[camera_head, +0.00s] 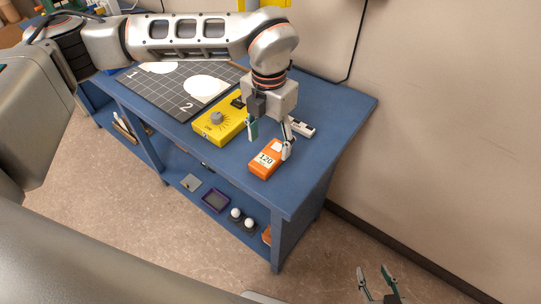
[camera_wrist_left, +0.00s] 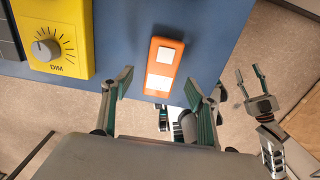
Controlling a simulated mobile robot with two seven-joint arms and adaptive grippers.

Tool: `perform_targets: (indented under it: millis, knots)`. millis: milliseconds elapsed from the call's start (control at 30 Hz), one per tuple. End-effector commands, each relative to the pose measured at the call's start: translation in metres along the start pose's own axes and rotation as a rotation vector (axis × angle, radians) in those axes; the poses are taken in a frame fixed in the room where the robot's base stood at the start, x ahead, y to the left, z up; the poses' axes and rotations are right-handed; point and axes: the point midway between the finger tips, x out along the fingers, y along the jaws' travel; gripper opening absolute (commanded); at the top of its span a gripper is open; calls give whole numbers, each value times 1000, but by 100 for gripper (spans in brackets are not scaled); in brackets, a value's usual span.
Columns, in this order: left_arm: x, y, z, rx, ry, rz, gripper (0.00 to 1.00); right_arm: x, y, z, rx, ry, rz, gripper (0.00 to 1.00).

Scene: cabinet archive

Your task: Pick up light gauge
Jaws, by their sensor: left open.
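The light gauge appears to be the orange handheld device (camera_head: 264,163), which shows "120" on a white display and lies near the front edge of the blue workbench. It also shows in the left wrist view (camera_wrist_left: 161,66), with two white panels on its face. My left gripper (camera_head: 270,140) is open and empty, just above and behind the orange device in the head view. In the wrist view its fingers (camera_wrist_left: 157,88) are spread on either side of the device's lower end, apart from it. My right gripper (camera_head: 376,278) is open and empty, low over the floor.
A yellow dimmer box (camera_head: 211,131) with a grey knob sits left of the orange device. A small white and black device (camera_head: 301,127) lies behind it. A dark grid board (camera_head: 160,98) with white discs lies farther left. The lower shelf (camera_head: 180,176) holds several small items.

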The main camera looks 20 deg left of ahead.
Motion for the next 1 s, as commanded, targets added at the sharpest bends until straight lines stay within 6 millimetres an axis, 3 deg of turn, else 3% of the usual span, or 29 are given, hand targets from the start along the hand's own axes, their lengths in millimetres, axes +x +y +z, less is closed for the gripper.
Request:
perform_targets:
  millis: [267,567,733,1000]
  knots:
    - [37,-4,-2,1,2,-2,58,-1,3,-13,-3,15,4,40]
    - [43,-4,-2,1,1,-1,58,-1,4,-18,-2,24,5,40]
    - [42,-4,-2,2,1,-2,17,-1,4,-18,-3,24,5,40]
    - [42,-4,-2,2,0,-2,13,-1,4,-15,-3,18,5,40]
